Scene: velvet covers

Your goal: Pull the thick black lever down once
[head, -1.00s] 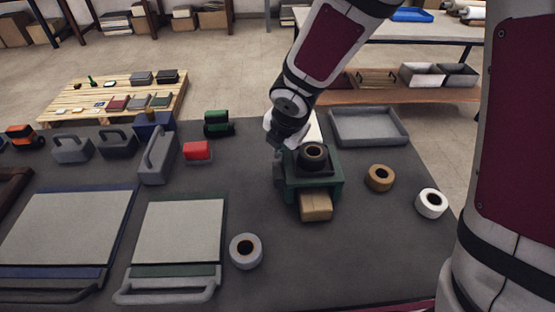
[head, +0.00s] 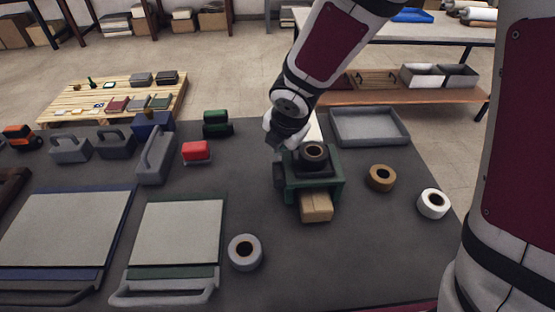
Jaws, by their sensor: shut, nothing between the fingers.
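A green machine (head: 325,188) stands on the dark tabletop, right of centre in the head view. A black ring-shaped part (head: 313,153) sits on its top, and a tan block (head: 316,208) sticks out of its front. A dark part (head: 279,174) shows at its left side; I cannot tell whether this is the thick black lever. My gripper (head: 275,141) is shut and empty, at the machine's back left, close to its top. My wrist hides part of the area behind the machine, and contact cannot be made out.
Brown tape (head: 380,178) and white tape (head: 433,203) lie right of the machine, with a grey tray (head: 370,126) behind. Grey tape (head: 245,252) lies at front left. A red block (head: 196,151) and a grey handled block (head: 157,157) stand left. The front right tabletop is clear.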

